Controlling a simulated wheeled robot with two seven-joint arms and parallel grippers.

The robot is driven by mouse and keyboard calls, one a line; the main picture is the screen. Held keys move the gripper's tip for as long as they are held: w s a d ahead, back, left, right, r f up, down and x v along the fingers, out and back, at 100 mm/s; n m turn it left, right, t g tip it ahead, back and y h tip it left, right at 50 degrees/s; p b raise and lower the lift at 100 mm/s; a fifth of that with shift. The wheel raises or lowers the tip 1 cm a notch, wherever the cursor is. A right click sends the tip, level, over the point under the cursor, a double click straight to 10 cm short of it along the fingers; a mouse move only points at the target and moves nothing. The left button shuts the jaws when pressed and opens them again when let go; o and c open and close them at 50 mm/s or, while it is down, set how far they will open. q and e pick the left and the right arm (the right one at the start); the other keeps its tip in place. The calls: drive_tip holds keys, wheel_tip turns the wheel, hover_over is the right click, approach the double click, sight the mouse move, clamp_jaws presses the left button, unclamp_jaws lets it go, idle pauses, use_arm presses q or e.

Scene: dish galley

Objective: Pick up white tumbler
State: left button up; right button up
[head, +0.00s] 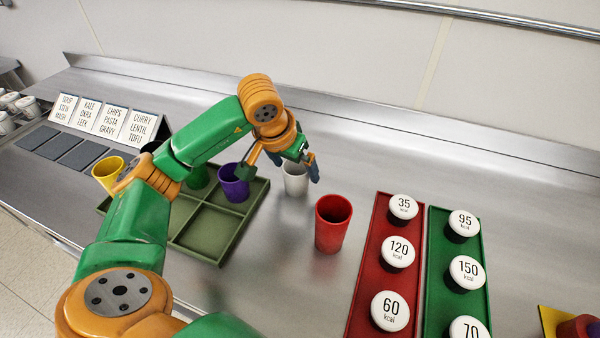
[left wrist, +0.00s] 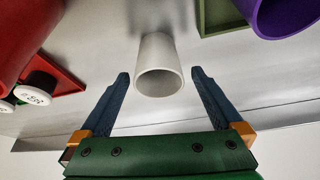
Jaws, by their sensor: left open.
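The white tumbler (head: 295,182) stands upright on the steel counter, between the green tray and the red tumbler. In the left wrist view the white tumbler (left wrist: 159,68) is centred just ahead of the fingertips, with its open rim toward the camera. My left gripper (head: 279,166) is open at the tumbler in the head view, partly covering its upper part. In the left wrist view its two blue-grey fingers (left wrist: 160,78) flank the rim, with a gap on each side. My right gripper is not in view.
A red tumbler (head: 332,224) stands close on the right. A green divided tray (head: 207,232) on the left holds a purple tumbler (head: 234,182) and others. Red (head: 375,262) and green (head: 436,290) trays carry white-lidded kcal jars. Label cards (head: 103,118) stand at the back left.

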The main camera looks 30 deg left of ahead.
sight(299, 173)
use_arm(q)
drive_tip(key=x, duration=0.4)
drive_tip(key=shift+w+d, duration=0.1)
drive_tip(key=shift+w, duration=0.05)
drive_tip(key=c, duration=1.3)
drive_tip(key=shift+r, duration=0.1)
